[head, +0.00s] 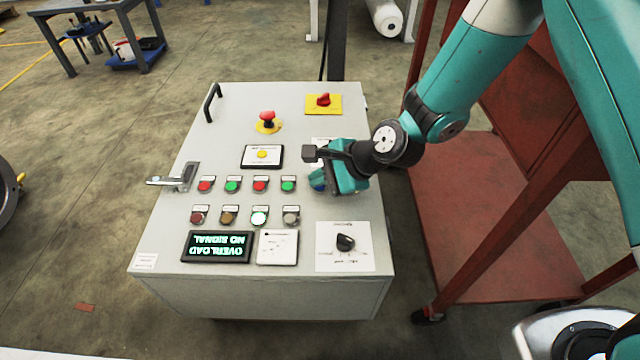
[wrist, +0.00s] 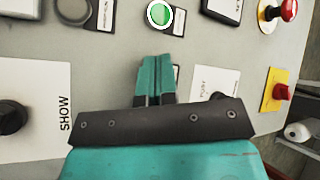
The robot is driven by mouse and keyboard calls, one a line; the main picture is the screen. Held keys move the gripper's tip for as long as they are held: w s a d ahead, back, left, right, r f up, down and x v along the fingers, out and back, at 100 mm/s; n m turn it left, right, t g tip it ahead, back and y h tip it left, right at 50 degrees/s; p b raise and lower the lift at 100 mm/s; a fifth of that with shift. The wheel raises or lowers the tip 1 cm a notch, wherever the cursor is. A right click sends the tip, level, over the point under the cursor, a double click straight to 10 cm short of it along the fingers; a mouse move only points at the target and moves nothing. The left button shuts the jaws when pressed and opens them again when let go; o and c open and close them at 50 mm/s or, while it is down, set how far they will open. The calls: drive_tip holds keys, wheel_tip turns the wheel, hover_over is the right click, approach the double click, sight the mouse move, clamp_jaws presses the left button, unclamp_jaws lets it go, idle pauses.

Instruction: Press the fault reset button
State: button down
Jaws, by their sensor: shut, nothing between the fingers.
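I cannot tell whether the fingertips touch the button.
A lit green button (head: 288,184) is just left of my gripper. A black knob (head: 345,242) stands on a white plate nearer the front. A red mushroom button (head: 267,118) and red rotary switch (head: 323,100) are farther back. The display (head: 217,246) reads OVERLOAD, NO SIGNAL.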

sight(320, 188)
drive_tip(key=shift+f, duration=0.15)
drive_tip(key=shift+r, duration=0.2)
drive_tip(key=shift+r+p, duration=0.7)
drive_tip(key=shift+p, duration=0.3)
wheel_tip(320, 188, up, 5)
drive_tip(key=p, duration=0.5)
idle(0.6)
